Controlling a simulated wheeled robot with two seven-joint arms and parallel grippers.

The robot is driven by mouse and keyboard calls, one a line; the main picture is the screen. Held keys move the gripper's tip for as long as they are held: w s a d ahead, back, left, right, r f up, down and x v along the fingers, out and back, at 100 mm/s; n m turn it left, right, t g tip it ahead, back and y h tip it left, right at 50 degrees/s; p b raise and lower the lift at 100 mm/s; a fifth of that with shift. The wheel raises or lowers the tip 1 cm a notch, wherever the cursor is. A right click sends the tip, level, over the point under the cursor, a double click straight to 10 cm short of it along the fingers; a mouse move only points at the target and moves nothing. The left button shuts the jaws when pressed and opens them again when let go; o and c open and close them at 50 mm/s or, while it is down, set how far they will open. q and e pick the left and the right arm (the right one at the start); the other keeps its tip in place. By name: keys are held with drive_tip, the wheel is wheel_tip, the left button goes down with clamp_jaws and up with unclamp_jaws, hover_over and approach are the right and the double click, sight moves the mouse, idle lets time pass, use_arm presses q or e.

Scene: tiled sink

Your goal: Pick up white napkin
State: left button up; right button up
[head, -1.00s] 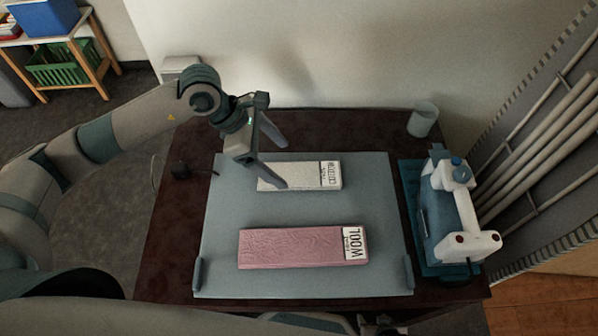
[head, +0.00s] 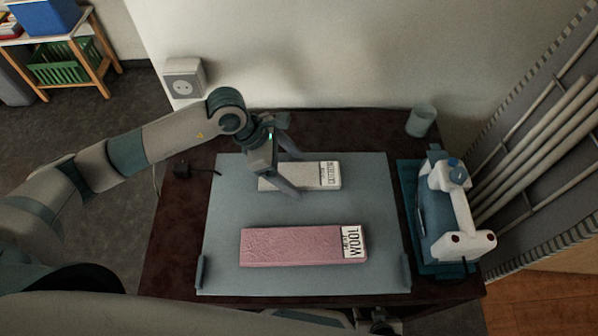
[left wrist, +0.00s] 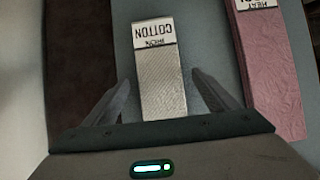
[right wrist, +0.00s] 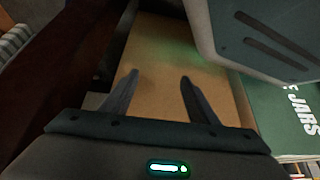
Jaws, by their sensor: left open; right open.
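The white napkin (head: 312,176) is a folded strip with a printed label at its right end. It lies flat on the grey-blue board at the back. It also shows in the left wrist view (left wrist: 160,80), where the label reads COTTON. My left gripper (head: 293,174) is open above the napkin, with its fingers on either side of the napkin's near end in the left wrist view. The fingers partly hide the napkin in the head view. My right gripper (right wrist: 157,88) is open and empty, low down over a brown surface, away from the napkin.
A pink folded cloth labelled WOOL (head: 295,246) lies in front of the napkin on the board (head: 225,215). A white and blue appliance (head: 447,210) stands at the right, with a cup (head: 421,120) behind. A green item (right wrist: 285,115) is beside my right gripper.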

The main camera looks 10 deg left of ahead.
sight(293, 174)
use_arm(q)
drive_tip(key=shift+c, duration=0.7)
drive_tip(key=c, duration=1)
drive_tip(key=shift+c, duration=0.2)
drive_tip(key=shift+r, duration=0.4)
wheel_tip(293, 174, up, 3)
drive_tip(key=shift+d+r+b, duration=0.1)
drive_tip(key=shift+r+b, duration=0.05)
drive_tip(key=shift+b, duration=0.5)
drive_tip(key=s+d+r+b, duration=0.1)
drive_tip(key=s+d+r, duration=0.4)
drive_tip(key=s, duration=0.5)
drive_tip(key=shift+d+r+b, duration=0.3)
drive_tip(key=shift+r, duration=0.6)
use_arm(e)
drive_tip(key=s+d+f+g, duration=0.2)
drive_tip(key=shift+s+d+h, duration=0.2)
drive_tip(key=shift+d+h, duration=0.1)
drive_tip(key=shift+d, duration=0.05)
use_arm(q)
drive_tip(key=shift+s, duration=0.1)
